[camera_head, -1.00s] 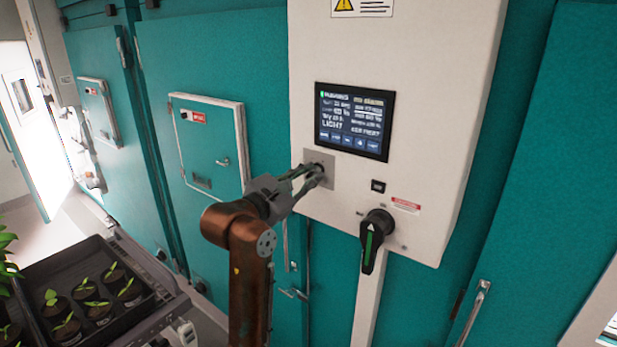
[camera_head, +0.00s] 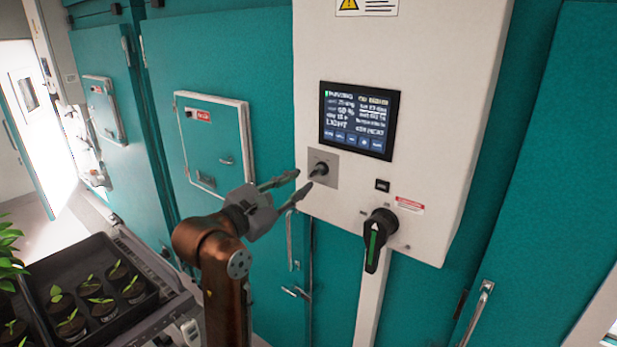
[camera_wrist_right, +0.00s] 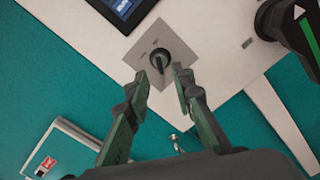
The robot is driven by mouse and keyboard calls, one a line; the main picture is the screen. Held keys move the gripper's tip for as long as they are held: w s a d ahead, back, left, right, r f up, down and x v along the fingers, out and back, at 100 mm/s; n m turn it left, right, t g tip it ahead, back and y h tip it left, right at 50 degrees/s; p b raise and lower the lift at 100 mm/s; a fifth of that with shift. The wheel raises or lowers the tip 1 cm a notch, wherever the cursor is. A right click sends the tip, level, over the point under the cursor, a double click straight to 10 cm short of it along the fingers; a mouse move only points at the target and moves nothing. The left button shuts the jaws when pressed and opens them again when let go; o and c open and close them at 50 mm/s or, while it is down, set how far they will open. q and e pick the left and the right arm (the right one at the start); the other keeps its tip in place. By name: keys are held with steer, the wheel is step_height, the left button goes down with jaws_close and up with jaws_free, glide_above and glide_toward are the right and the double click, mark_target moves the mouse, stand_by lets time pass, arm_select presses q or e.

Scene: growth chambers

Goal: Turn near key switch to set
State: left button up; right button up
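The key switch (camera_head: 319,169) is a small dark knob on a square grey plate (camera_head: 330,178) at the lower left of the white control panel. In the head view its handle slants down to the left. It also shows in the right wrist view (camera_wrist_right: 160,59), just beyond the fingertips. My right gripper (camera_head: 302,185) is open and empty, to the left of the switch and apart from it. In the right wrist view its two fingers (camera_wrist_right: 161,83) are spread, with the switch ahead between them. My left gripper is not in view.
A black rotary handle with a green stripe (camera_head: 376,238) sits to the lower right on the panel. A lit screen (camera_head: 358,120) is above the switch. Teal chamber doors surround the panel. A black tray (camera_head: 68,252) of seedlings stands at the lower left.

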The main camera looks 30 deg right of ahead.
steer(key=shift+v, duration=2.75)
